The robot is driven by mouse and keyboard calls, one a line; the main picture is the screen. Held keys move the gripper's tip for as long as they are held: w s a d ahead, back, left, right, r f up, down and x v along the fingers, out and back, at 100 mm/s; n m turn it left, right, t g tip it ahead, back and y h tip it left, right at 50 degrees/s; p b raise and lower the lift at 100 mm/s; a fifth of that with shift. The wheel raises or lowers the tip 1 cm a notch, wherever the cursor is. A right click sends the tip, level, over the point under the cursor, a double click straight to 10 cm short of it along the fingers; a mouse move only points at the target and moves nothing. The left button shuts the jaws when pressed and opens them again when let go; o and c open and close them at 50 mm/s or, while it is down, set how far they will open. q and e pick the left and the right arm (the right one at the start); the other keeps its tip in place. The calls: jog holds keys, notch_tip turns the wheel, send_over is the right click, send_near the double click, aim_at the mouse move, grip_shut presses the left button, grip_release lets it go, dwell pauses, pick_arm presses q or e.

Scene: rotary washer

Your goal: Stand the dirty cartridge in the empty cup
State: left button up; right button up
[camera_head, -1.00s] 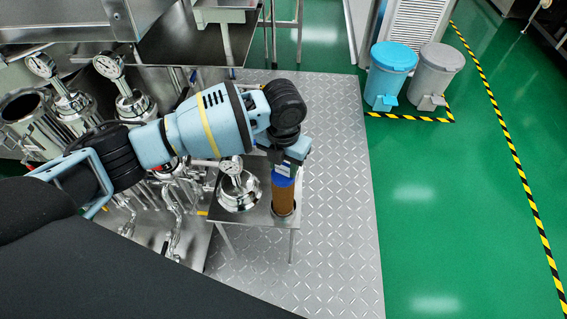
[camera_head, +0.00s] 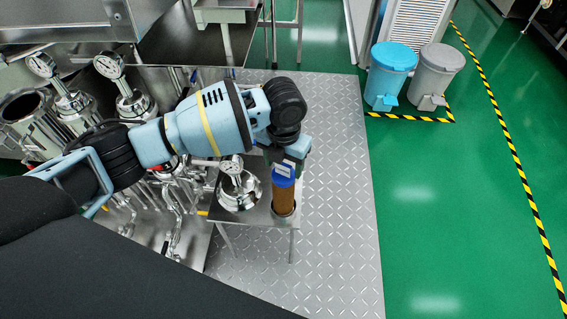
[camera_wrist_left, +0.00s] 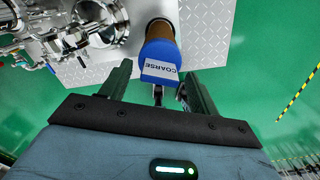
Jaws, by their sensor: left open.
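The dirty cartridge (camera_head: 283,196) has a brown body and a blue cap with a white label. It stands upright at the right end of a small steel table. Its foot is in a metal cup (camera_head: 284,213), of which only a little of the rim shows. In the left wrist view the blue cap (camera_wrist_left: 159,59) faces me and its label reads COARSE. My left gripper (camera_head: 291,162) is just behind and above the cap. In the left wrist view its fingers (camera_wrist_left: 158,72) are spread apart, one on either side below the cap, with nothing held between them. My right gripper is not in view.
A steel housing with a gauge (camera_head: 238,187) stands on the small table (camera_head: 222,213), close left of the cartridge. Pipes and gauged vessels (camera_head: 75,105) fill the left side. Tread-plate floor (camera_head: 340,200) is free to the right. Blue (camera_head: 389,75) and grey (camera_head: 435,76) bins stand farther off.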

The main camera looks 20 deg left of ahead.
pick_arm(q)
notch_tip(320, 180, up, 12)
jog(key=p, duration=0.1)
jog(key=shift+f, duration=0.25)
jog(key=s+d+f+n+t+h, duration=0.1)
jog(key=s+d+f+n+h, duration=0.3)
jog(key=s+f+n, duration=0.55)
jog(key=s+d+f+n+t+h, duration=0.2)
jog(key=s+d+f+n, duration=0.45)
jog(key=f, duration=0.55)
jog(key=s+a+f+n+t+y, duration=0.1)
jog(key=s+a+f+n, duration=0.1)
jog(key=s+a+n, duration=0.2)
jog(key=s+a+f+n+t+y, duration=0.1)
jog(key=s+a+f+n, duration=0.1)
jog(key=s+a+n, duration=0.3)
jog(key=s+a+f+n+t+y, duration=0.1)
jog(key=s+a+n, duration=0.4)
jog(key=s+n, duration=0.5)
jog(key=s+y, duration=0.1)
jog(key=s, duration=0.6)
jog(key=shift+s+a+f+n, duration=0.2)
jog(key=shift+f+n, duration=0.1)
jog(key=shift+f, duration=0.1)
